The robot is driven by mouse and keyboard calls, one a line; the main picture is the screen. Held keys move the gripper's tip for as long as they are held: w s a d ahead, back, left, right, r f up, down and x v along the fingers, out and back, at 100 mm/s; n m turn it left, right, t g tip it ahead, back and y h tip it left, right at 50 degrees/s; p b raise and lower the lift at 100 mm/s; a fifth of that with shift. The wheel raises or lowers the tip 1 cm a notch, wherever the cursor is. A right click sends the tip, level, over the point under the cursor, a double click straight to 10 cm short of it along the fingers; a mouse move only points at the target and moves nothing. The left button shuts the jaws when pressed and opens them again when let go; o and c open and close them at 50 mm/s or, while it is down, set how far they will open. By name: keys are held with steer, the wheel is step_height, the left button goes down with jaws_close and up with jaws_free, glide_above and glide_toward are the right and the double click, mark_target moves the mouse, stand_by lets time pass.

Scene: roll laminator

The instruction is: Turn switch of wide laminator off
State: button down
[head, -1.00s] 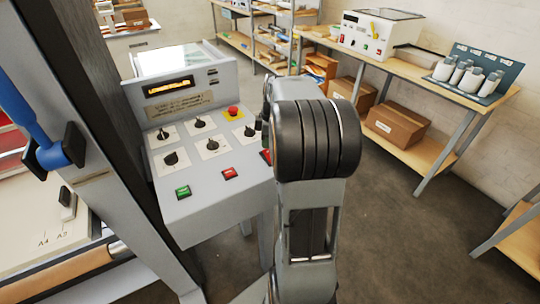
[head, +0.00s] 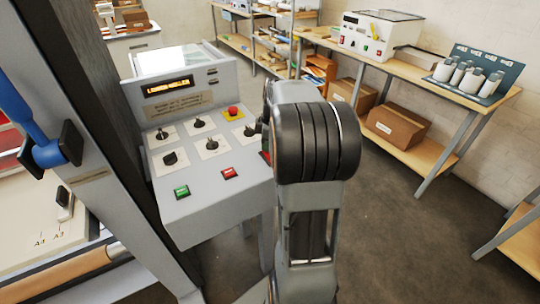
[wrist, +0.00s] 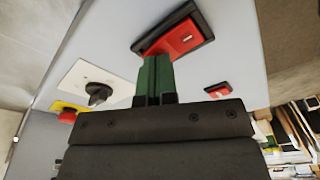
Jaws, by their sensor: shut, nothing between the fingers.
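The control panel (head: 215,184) of the wide laminator stands left of my arm in the head view. In the wrist view, a red rocker switch (wrist: 185,37) in a black frame sits on the grey panel. A pale mark shows on its right half. My gripper (wrist: 157,64) has its green fingers shut together and empty. The fingertips overlap the lower left part of the switch; I cannot tell whether they touch it. In the head view my arm hides the gripper and most of the panel's right edge.
Several black knobs (head: 170,158), a red emergency button (head: 233,110), a green button (head: 181,191) and a red button (head: 230,173) are close by on the panel. A dark post (head: 100,130) stands left. A smaller laminator (head: 372,35) is on the back bench.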

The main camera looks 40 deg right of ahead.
steer(key=shift+f, duration=0.25)
steer(key=shift+r, duration=0.15)
steer(key=shift+r+p, duration=2.6)
steer(key=shift+r, duration=0.85)
